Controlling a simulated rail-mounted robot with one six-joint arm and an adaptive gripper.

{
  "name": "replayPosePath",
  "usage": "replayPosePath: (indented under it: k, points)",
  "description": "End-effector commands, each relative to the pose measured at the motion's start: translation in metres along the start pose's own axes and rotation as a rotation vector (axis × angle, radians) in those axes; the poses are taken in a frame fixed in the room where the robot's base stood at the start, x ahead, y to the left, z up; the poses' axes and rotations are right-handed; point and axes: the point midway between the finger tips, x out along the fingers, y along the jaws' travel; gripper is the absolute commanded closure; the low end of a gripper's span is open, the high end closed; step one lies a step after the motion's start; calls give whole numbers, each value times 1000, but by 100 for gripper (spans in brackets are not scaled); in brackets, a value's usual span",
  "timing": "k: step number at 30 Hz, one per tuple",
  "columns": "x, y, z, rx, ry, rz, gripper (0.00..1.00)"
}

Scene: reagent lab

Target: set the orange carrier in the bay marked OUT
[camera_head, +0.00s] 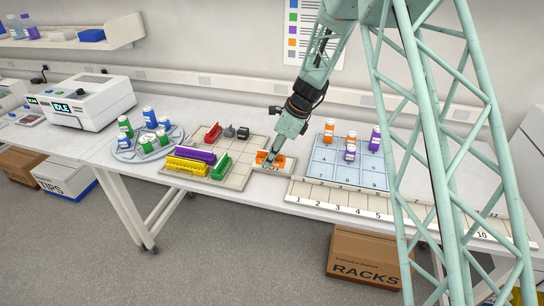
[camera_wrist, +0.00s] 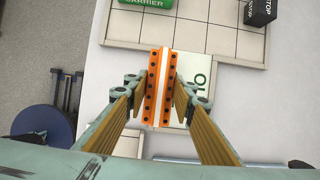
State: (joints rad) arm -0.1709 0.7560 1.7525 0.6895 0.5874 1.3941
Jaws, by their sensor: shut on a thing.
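The orange carrier (camera_head: 262,156) is between the fingers of my gripper (camera_head: 270,161), which is shut on it. In the wrist view the carrier (camera_wrist: 152,85) is a long strip with dark holes along both sides, gripped across its width. The small pale bay plate (camera_head: 289,168) lies under and around it, at the right of the tiled board.
A blue numbered mat (camera_head: 330,170) with bottles stands right. A numbered strip (camera_head: 340,199) runs along the front edge.

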Motion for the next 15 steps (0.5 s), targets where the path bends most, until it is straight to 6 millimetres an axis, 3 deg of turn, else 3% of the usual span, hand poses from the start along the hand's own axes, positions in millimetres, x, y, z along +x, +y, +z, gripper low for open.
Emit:
replayPosePath:
  k: [7,15]
  points:
    - [6,-37,5,0,-1,-2,88]
    - [8,-54,8,0,0,-1,88]
